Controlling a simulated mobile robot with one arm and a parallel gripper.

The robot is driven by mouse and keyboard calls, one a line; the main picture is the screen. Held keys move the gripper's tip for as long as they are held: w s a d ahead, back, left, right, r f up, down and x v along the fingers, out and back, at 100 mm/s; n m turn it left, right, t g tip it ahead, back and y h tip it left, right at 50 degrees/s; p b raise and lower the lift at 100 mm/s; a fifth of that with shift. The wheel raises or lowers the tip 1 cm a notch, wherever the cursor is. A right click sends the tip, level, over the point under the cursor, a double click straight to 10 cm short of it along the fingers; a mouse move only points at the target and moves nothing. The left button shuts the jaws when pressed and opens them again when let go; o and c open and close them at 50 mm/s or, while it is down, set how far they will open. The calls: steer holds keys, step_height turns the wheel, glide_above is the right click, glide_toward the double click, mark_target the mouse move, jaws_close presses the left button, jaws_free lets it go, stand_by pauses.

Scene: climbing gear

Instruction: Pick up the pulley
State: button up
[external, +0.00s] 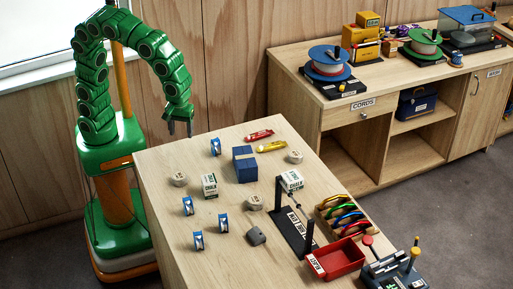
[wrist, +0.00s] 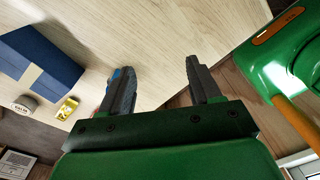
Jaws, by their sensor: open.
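Several small blue-and-silver pieces that look like pulleys stand on the table. One pulley (external: 215,147) is near the back edge, left of the blue box. Others are a pulley (external: 188,206) at the left, a pulley (external: 224,222) and a pulley (external: 198,240) nearer the front. My gripper (external: 180,130) hangs above and just beyond the table's back left corner, open and empty, apart from all of them. In the wrist view its two fingers (wrist: 160,85) are spread. A bit of blue (wrist: 115,73) shows behind the left finger, mostly hidden, perhaps the back pulley.
A blue box (external: 245,164), red and yellow pieces (external: 267,145), white rolls and chalk packs (external: 210,186) share the wooden table (external: 165,165). A black stand (external: 292,232), a rack of coloured carabiners (external: 340,214) and a red tray (external: 336,260) fill its right side.

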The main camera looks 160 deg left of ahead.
mark_target(216, 146)
steer(key=a+f+n, duration=0.1)
steer(key=a+n, duration=0.2)
steer(key=a, duration=0.1)
steer(key=a+f+n, duration=0.2)
steer(key=a, duration=0.2)
steer(key=w+a+f+n, duration=0.1)
steer(key=a+n, duration=0.2)
steer(key=a, duration=0.2)
steer(key=shift+f+n, duration=0.2)
steer(key=shift+n, duration=0.1)
steer(key=shift+f, duration=1.3)
steer(key=f, duration=0.2)
steer(key=s+f, duration=0.1)
steer(key=f, duration=0.1)
steer(key=shift+d+f, duration=0.1)
steer(key=shift+f, duration=0.5)
steer(key=shift+c, duration=0.2)
steer(key=c, duration=1)
steer(key=shift+r, duration=0.2)
steer(key=shift+c, duration=0.2)
